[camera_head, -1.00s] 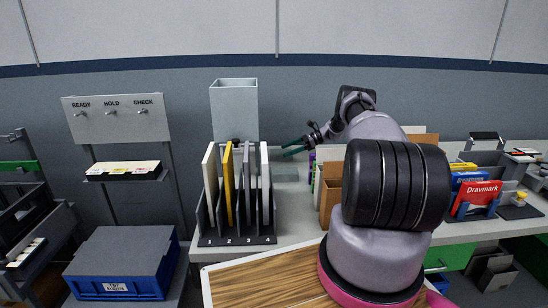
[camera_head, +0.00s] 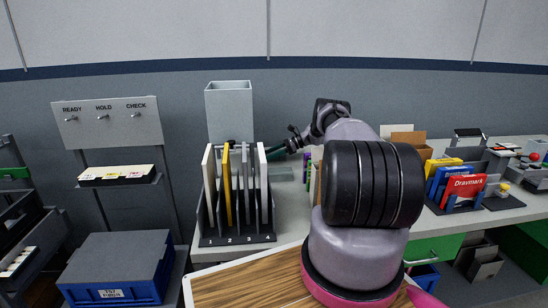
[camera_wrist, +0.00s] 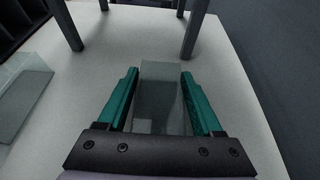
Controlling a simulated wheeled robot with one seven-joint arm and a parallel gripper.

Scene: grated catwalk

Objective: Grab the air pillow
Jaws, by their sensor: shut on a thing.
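My gripper (camera_head: 272,154) reaches left over the grey table, behind the slotted rack. In the wrist view its two green fingers (camera_wrist: 160,88) stand apart on both sides of a pale, see-through block-like thing, which I take to be the air pillow (camera_wrist: 160,82). The fingers are shut on it. Its near end reaches back toward the gripper's dark palm. I cannot tell whether it touches the table. In the head view the pillow cannot be made out behind the rack and fingers.
A slotted rack (camera_head: 237,240) with upright yellow, white and dark panels stands left of my gripper. A tall grey bin (camera_head: 229,112) stands behind it; dark legs (camera_wrist: 194,30) rise close ahead of the fingers. A flat translucent pad (camera_wrist: 22,98) lies to the left in the wrist view.

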